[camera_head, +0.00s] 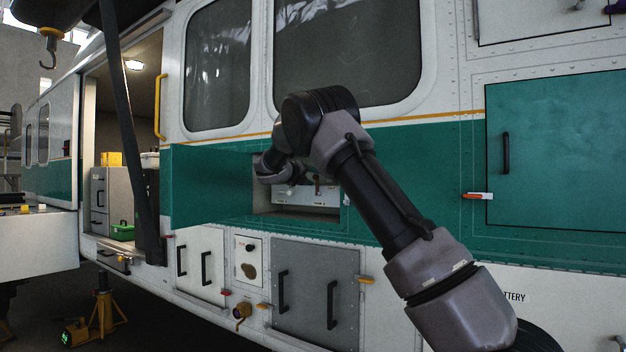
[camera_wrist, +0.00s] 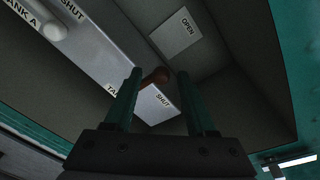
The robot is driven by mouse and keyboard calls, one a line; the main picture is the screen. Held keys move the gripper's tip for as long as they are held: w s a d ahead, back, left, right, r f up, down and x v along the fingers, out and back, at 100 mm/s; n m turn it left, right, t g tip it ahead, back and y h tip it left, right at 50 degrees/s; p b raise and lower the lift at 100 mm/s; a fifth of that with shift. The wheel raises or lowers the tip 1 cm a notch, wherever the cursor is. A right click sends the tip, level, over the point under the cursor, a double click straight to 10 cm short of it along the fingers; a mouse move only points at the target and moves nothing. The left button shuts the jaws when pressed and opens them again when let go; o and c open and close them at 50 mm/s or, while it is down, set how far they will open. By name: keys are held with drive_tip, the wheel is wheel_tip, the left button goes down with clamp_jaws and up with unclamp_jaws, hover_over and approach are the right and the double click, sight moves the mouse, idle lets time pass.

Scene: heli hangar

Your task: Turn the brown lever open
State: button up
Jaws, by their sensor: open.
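The brown lever (camera_wrist: 155,77) shows in the wrist view as a reddish-brown rounded handle on a pale grey panel (camera_wrist: 110,50). A "SHUT" label sits just below it, and an "OPEN" plate (camera_wrist: 182,35) is above and to its right. My gripper (camera_wrist: 159,73) is open, with one dark green finger on each side of the lever's end. I cannot tell whether either finger touches it. In the head view, the panel (camera_head: 295,197) sits inside an open bay in the helicopter's side; my arm's end reaches into the bay and my fingers cannot be made out.
A pale lever (camera_wrist: 53,30) marked "TANK A" and "SHUT" is on the same panel, upper left in the wrist view. The bay's walls close around my gripper. An open green door (camera_head: 210,187) stands left of the bay in the head view.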

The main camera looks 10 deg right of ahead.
drive_tip(key=v, duration=1)
drive_tip(key=shift+s+a, duration=0.1)
drive_tip(key=shift+a, duration=0.05)
